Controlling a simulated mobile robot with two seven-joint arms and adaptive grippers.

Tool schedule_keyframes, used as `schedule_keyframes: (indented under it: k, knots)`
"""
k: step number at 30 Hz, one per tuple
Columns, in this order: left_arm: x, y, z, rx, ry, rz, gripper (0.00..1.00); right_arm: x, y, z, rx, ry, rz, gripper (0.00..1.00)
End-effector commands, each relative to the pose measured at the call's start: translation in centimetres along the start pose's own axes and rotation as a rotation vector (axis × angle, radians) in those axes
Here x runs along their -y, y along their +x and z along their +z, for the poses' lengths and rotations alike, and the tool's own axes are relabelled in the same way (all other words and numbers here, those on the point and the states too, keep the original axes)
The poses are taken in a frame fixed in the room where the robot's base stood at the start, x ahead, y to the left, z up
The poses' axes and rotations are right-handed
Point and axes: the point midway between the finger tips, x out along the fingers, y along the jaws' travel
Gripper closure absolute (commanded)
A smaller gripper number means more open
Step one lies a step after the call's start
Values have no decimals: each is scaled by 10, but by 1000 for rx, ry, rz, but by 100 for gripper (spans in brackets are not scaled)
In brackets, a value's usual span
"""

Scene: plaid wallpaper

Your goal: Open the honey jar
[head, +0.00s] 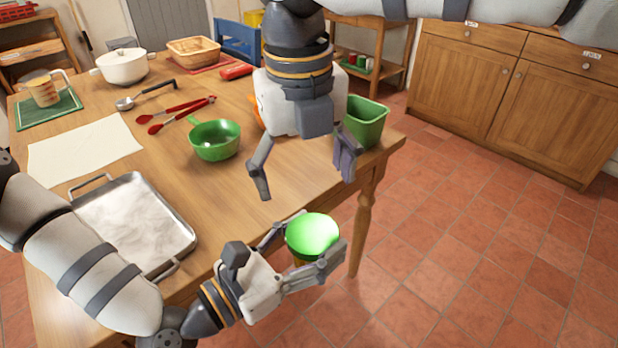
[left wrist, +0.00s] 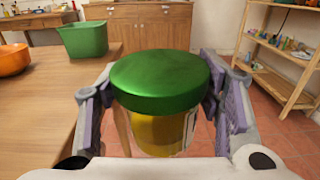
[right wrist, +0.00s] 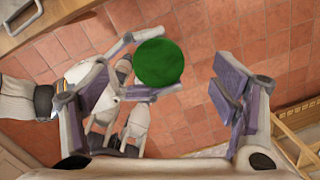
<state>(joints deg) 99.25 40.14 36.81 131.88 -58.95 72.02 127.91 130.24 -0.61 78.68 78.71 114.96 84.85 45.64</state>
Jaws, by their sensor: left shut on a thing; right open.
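The honey jar has a wide green lid (head: 313,234) over a yellow body (left wrist: 158,133). My left gripper (head: 306,250) is shut on the jar, its fingers on either side just under the lid, and holds it upright past the table's front right edge. In the left wrist view the lid sits on the jar. My right gripper (head: 305,180) is open and empty, pointing down above and a little behind the jar. In the right wrist view the lid (right wrist: 159,63) is seen from above, left of centre between the open fingers, apart from them.
An orange bowl (left wrist: 14,60) is partly hidden behind my right arm. Open tiled floor lies to the right.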

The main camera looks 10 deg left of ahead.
Motion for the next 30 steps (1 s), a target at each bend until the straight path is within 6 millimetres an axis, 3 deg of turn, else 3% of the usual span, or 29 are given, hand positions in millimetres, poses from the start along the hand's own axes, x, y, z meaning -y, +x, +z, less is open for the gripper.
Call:
schedule_keyframes:
  k: [5,16,26,30]
  knots:
    - [0,0,1,2,0,0,100,-1,6,-19,-85,6,9,20]
    - [0,0,1,2,0,0,100,-2,71,-24,-84,7,8,20]
    - [0,0,1,2,1,0,100,-2,78,-24,-79,7,8,20]
    - [0,0,1,2,1,0,100,-2,78,-24,-79,7,8,49]
